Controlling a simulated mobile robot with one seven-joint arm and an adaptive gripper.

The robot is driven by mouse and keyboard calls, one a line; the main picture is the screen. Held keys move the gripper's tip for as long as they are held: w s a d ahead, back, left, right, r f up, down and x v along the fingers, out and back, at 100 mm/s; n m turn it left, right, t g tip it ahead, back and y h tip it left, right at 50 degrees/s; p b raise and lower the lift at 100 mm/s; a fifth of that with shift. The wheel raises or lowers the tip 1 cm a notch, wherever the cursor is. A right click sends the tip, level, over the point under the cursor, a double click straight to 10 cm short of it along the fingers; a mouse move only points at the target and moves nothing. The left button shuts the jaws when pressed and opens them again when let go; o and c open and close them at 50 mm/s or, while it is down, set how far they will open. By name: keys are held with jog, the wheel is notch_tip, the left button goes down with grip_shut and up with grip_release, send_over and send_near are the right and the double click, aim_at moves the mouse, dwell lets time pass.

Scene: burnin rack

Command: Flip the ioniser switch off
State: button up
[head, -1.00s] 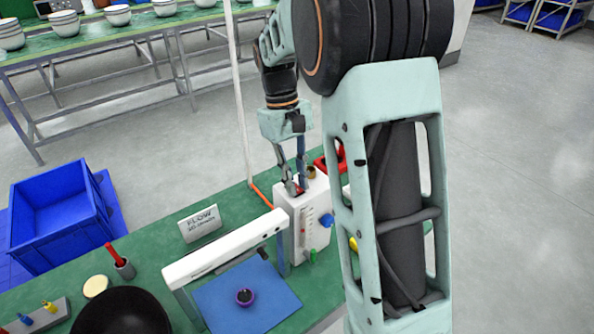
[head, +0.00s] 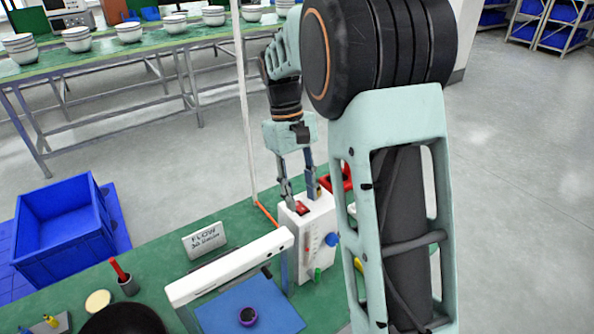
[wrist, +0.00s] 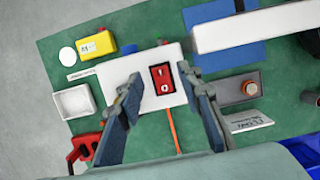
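The white box (head: 309,238) stands on the green bench and carries a red rocker switch (head: 301,208) on its top. In the wrist view the switch (wrist: 162,78) shows a light mark near one end and a round mark near the other. I cannot tell which end is pressed. My gripper (head: 300,196) points down above the box, its fingers apart and empty. In the wrist view my gripper (wrist: 162,87) has one fingertip on each side of the switch. The fingers look clear of the rocker, though the exact height is hard to judge.
A white bar (head: 230,266) spans a blue mat (head: 275,302) left of the box. A FLOW sign (head: 204,240) stands behind it. A blue knob (head: 332,240) sticks out of the box, and a thin white post (head: 245,120) rises behind. A red object (head: 347,178) lies close right.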

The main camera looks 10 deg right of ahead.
jog(key=v, duration=1)
jog(key=shift+r, duration=0.35)
